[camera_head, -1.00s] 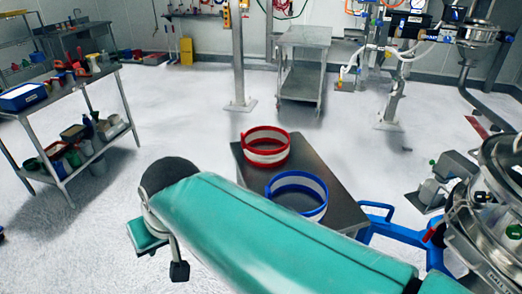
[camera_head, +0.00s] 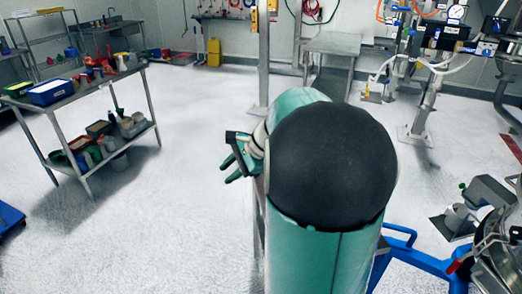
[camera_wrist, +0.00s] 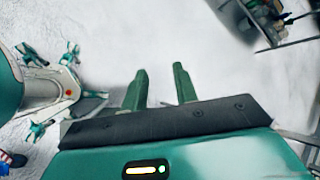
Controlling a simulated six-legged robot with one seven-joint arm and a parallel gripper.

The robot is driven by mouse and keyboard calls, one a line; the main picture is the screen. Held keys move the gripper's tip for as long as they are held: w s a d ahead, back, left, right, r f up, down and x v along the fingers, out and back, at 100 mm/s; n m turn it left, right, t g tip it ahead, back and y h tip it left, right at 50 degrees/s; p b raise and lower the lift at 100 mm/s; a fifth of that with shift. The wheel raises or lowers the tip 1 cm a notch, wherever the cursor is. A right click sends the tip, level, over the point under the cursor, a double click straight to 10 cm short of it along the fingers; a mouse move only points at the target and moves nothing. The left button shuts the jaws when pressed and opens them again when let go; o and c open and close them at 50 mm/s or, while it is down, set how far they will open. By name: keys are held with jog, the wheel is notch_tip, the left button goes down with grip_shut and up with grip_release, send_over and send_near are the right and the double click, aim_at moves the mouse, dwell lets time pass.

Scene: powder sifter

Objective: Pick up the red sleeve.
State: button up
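The red sleeve does not show in either current view. In the head view my raised arm covers the area of the small steel table where it stood earlier. The blue-banded sleeve beside it is hidden too. My gripper (camera_head: 228,170) shows at the left side of my arm, up in the air and pointing left. In the wrist view my gripper (camera_wrist: 160,70) has its two green fingers apart with nothing between them. Only pale floor shows beyond the fingers.
A steel shelf cart (camera_head: 85,92) with bins and bottles stands at the left. A grey steel table (camera_head: 345,45) is at the back. A blue frame (camera_head: 425,262) and steel machinery (camera_head: 492,255) are at the right. The floor (camera_head: 170,210) at centre left is clear.

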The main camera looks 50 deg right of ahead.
jog(key=s+d+f+m+t+h, duration=0.1)
jog(key=s+d+f+m+t, duration=0.15)
jog(key=d+m, duration=0.45)
jog(key=s+d+f+m+t+h, duration=0.1)
jog(key=s+d+f+m+t, duration=0.15)
jog(key=d, duration=0.95)
jog(key=s+d+f+m+t, duration=0.2)
jog(key=d+f+m, duration=0.2)
jog(key=d, duration=0.5)
jog(key=x, duration=1.3)
jog(key=shift+w+d+f, duration=0.15)
jog(key=shift+d+f, duration=0.05)
jog(key=shift+d, duration=0.15)
grip_shut()
